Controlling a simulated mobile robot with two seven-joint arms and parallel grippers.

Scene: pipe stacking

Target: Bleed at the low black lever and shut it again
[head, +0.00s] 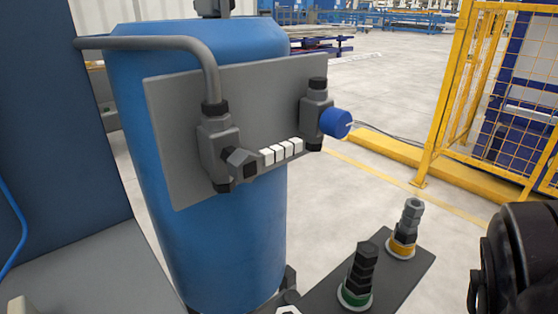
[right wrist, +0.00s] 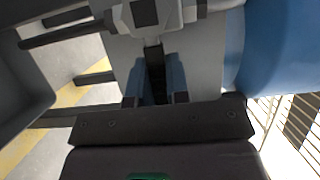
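The black lever (right wrist: 154,72) shows in the right wrist view, running down from a grey fitting (right wrist: 150,14). My right gripper (right wrist: 155,88) has its two dark fingers on either side of this lever, with the lever between them. The fingers are very close to it; I cannot tell whether they press on it.
The blue tank (head: 215,245) carries a grey panel (head: 230,110) with a blue knob (head: 336,122), a bent pipe and several white blocks (head: 282,152). A grey plate (head: 385,285) bears green-ringed (head: 360,278) and yellow-ringed (head: 406,228) fittings. A yellow fence (head: 450,90) stands at right.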

